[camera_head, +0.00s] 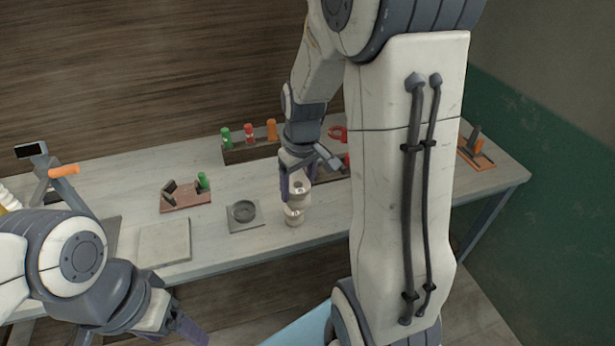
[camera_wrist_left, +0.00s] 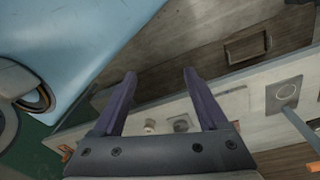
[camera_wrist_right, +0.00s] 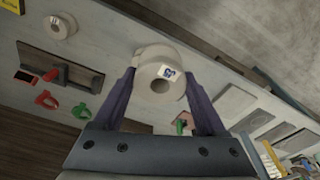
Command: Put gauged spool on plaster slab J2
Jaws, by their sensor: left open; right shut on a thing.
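My right gripper (camera_wrist_right: 160,90) is shut on a pale round spool (camera_wrist_right: 160,75) with a centre hole and a small printed label; I cannot read it surely. In the head view the right gripper (camera_head: 298,182) holds this spool (camera_head: 299,188) near the bench front. A pale rounded part (camera_head: 294,214) shows just below; I cannot tell whether it is the same spool. Another pale spool (camera_wrist_right: 62,26) stands apart on the bench. A pale slab (camera_head: 165,243) and a grey slab with a round dish (camera_head: 243,215) lie left; no J2 mark is readable. My left gripper (camera_wrist_left: 160,80) is open and empty.
A reddish board (camera_head: 186,200) with a green-handled tool lies behind the slabs. A rack (camera_head: 252,152) of green, red and orange handles stands at the back. An orange board (camera_head: 478,158) lies far right. My right arm hides much of the bench.

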